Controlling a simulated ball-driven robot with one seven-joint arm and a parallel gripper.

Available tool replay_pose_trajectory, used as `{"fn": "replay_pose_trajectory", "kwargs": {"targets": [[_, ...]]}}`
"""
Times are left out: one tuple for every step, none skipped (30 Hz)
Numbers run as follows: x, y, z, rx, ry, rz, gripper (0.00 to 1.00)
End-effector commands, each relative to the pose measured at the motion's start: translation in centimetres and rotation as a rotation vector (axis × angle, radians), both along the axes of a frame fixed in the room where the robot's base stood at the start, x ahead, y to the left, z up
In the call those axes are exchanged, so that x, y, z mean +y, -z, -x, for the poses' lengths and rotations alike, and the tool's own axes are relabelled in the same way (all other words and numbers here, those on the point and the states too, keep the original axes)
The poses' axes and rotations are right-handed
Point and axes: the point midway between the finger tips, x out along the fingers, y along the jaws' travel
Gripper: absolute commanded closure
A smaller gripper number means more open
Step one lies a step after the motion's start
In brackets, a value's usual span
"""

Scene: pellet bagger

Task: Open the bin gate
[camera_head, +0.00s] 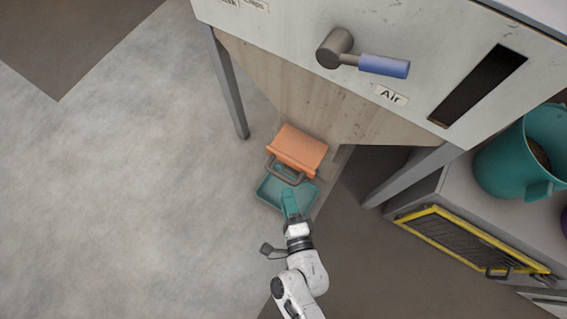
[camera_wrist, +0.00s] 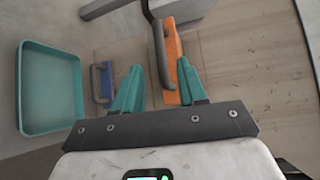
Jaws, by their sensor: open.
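The bin gate (camera_head: 297,148) is an orange piece at the foot of the pale hopper, with a dark grey bar handle (camera_head: 285,174) on its near side. In the wrist view the orange gate (camera_wrist: 172,60) shows edge-on behind the grey handle (camera_wrist: 157,45). My gripper (camera_head: 289,193), with teal fingers, is just in front of the handle and over the teal tray. In the wrist view my gripper (camera_wrist: 158,78) is open, and the handle's end appears between its two fingers. I cannot tell whether they touch it.
A teal tray (camera_head: 268,192) lies below the gate. A blue handle (camera_wrist: 103,84) sits between tray and gate in the wrist view. Hopper legs (camera_head: 229,85) stand either side. A lever with a blue grip (camera_head: 384,66), labelled Air, is above. A teal bucket (camera_head: 505,160) stands right; floor left is clear.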

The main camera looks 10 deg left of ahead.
Motion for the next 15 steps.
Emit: {"fn": "replay_pose_trajectory", "kwargs": {"targets": [[-0.3, -0.2, 0.8, 0.001, -0.001, 0.002, 0.59], [-0.5, -0.2, 1.2, 0.001, -0.001, 0.002, 0.59], [-0.7, -0.3, 1.5, 0.001, -0.001, 0.0, 0.59], [-0.8, -0.3, 1.8, 0.002, -0.001, 0.0, 0.59], [-0.9, -0.3, 2.0, 0.002, -0.001, 0.0, 0.59], [-1.0, -0.4, 2.2, 0.001, -0.001, 0.0, 0.59], [-1.1, -0.4, 2.3, 0.0, -0.001, 0.0, 0.59], [-1.1, -0.4, 2.4, -0.001, -0.001, 0.0, 0.59], [-1.2, -0.4, 2.5, -0.001, 0.0, 0.0, 0.59], [-1.2, -0.4, 2.5, -0.002, 0.0, 0.0, 0.59], [-1.2, -0.4, 2.5, -0.002, 0.0, 0.0, 0.59], [-1.2, -0.4, 2.5, -0.002, 0.0, 0.0, 0.59], [-1.2, -0.4, 2.5, -0.002, 0.0, 0.0, 0.59], [-1.2, -0.4, 2.5, -0.001, 0.0, 0.0, 0.59], [-1.2, -0.4, 2.5, -0.001, 0.0, 0.0, 0.59]]}}
